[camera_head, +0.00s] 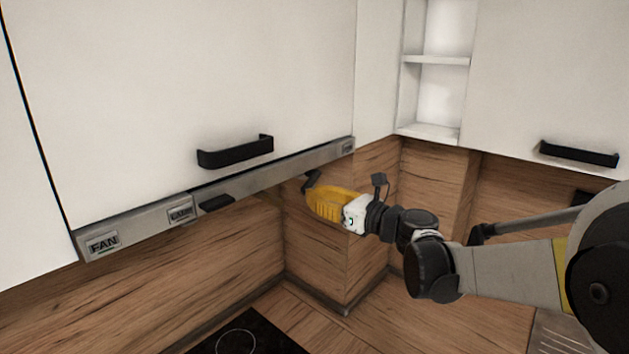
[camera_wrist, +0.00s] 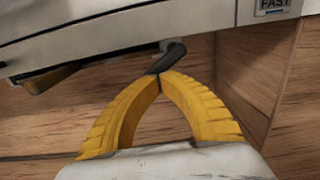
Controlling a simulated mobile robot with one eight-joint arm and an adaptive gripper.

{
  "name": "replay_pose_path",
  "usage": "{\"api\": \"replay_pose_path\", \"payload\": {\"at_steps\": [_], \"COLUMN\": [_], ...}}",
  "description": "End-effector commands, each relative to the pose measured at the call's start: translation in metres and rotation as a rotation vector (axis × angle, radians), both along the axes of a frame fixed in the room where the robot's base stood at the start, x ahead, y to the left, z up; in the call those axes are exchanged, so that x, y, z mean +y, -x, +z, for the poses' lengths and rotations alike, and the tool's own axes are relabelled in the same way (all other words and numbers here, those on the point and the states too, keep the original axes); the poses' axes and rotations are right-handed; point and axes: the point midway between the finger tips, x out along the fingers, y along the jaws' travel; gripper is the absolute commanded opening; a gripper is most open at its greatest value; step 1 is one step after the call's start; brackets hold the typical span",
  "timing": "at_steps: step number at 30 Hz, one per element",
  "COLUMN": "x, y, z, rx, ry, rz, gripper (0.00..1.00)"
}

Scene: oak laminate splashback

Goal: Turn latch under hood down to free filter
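The dark latch (camera_wrist: 172,56) hangs under the hood (camera_wrist: 110,40) as a short bent lever in the wrist view. It slants down and to the left. My gripper (camera_wrist: 160,77) has two yellow ribbed fingers whose tips come together right at the latch's lower end. The fingers look shut, and the tips seem to touch the latch; I cannot tell whether any of it is between them. In the head view my gripper (camera_head: 312,191) is below the right part of the hood front (camera_head: 270,178), with the dark latch (camera_head: 312,180) at its tips.
A dark tab (camera_head: 216,203) sticks out under the hood front, left of my gripper. White cabinets with black handles (camera_head: 236,152) are above. A wood-faced corner block (camera_head: 325,255) stands close behind my gripper. A black hob (camera_head: 250,335) lies below.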

Motion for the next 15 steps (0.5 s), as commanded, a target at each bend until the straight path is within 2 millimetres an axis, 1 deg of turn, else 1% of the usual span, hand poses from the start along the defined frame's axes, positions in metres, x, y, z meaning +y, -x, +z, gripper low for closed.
{"api": "replay_pose_path", "payload": {"at_steps": [15], "x": [-0.003], "y": [-0.0043], "z": [-0.0038], "rx": [0.0], "ry": [0.0], "rz": [0.0], "gripper": [0.0]}}
